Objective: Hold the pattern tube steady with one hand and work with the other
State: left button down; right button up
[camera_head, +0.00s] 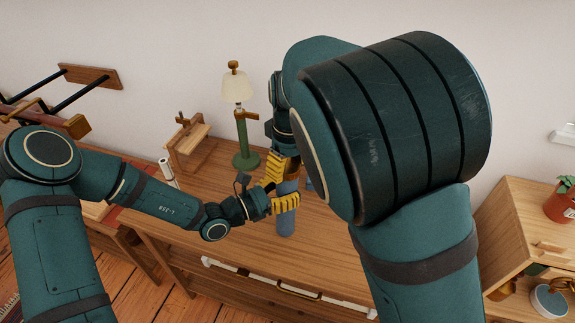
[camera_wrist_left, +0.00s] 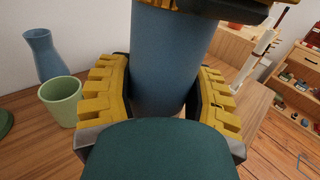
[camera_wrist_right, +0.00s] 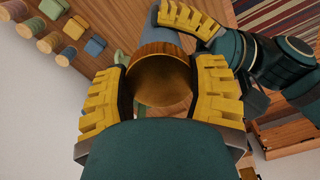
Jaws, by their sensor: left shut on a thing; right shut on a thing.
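The blue pattern tube (camera_head: 286,222) stands upright over the wooden worktable (camera_head: 325,250) in the head view. My left gripper (camera_head: 285,204) is shut around its body, and in the left wrist view the tube (camera_wrist_left: 165,62) sits between both yellow fingers. My right gripper (camera_head: 284,166) is just above, shut on the tube's brown cap (camera_wrist_right: 162,82), which shows between its fingers in the right wrist view. Part of the blue tube (camera_wrist_right: 161,38) shows behind the cap. Whether the cap is still seated on the tube is hard to tell. My right arm hides much of the table's right side.
A green lamp (camera_head: 242,135) and a small wooden stand (camera_head: 187,148) are at the table's back. A green cup (camera_wrist_left: 62,101) and a blue vase (camera_wrist_left: 42,55) stand beside the tube. Several spools (camera_wrist_right: 50,42) line the back. A wooden shelf (camera_head: 512,225) stands at right.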

jog(key=m, duration=0.9)
jog(key=o, duration=1.3)
jog(key=shift+r, duration=0.1)
jog(key=shift+r, duration=2.15)
jog(key=shift+c, duration=0.2)
